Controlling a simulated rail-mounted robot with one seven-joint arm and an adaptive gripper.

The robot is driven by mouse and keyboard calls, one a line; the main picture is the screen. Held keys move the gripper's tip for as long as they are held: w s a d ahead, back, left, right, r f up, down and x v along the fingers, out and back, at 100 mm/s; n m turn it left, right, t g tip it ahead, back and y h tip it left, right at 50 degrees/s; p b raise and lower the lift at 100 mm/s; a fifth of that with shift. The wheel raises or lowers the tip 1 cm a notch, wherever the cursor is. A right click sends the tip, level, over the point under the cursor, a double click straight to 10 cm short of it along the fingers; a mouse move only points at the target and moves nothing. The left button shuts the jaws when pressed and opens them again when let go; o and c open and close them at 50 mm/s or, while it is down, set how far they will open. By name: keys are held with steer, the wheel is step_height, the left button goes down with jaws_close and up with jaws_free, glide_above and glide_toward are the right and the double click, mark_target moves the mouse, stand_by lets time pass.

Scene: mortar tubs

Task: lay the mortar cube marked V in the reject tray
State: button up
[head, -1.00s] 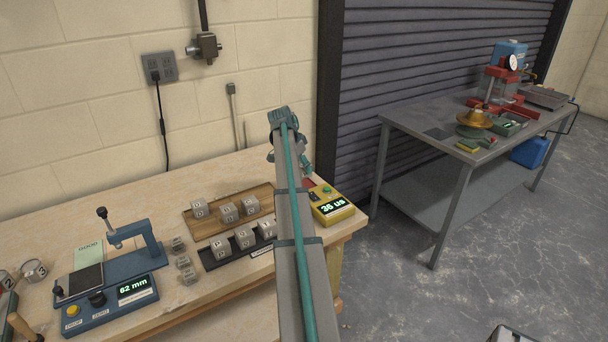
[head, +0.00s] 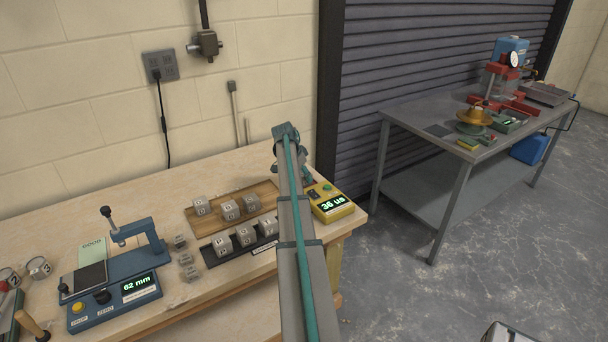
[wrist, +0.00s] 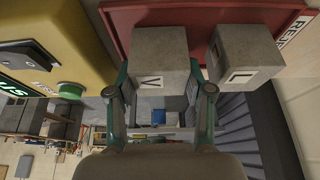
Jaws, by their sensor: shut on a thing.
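The mortar cube marked V (wrist: 160,62) is a grey block between the fingers of my gripper (wrist: 158,84) in the wrist view. My gripper is shut on it, and the V faces the camera. The red reject tray (wrist: 190,15) lies behind the cube, its label partly seen at the right. A second grey cube marked L (wrist: 246,58) stands at the tray, just right of the V cube with a narrow gap. I cannot tell whether the V cube touches the tray floor. In the head view my arm hides the held cube and most of the tray.
A yellow meter reading 36 us (head: 332,203) stands close beside my gripper. A wooden board (head: 263,190) and a dark tray (head: 213,258) hold several cubes to the left. A blue gauge reading 62 mm (head: 120,295) is farther left. A grey steel table (head: 400,122) stands at the right.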

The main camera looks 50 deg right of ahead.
steer(key=shift+f, duration=0.1)
steer(key=o, duration=1.4)
steer(key=b+v, duration=0.2)
steer(key=v, duration=1)
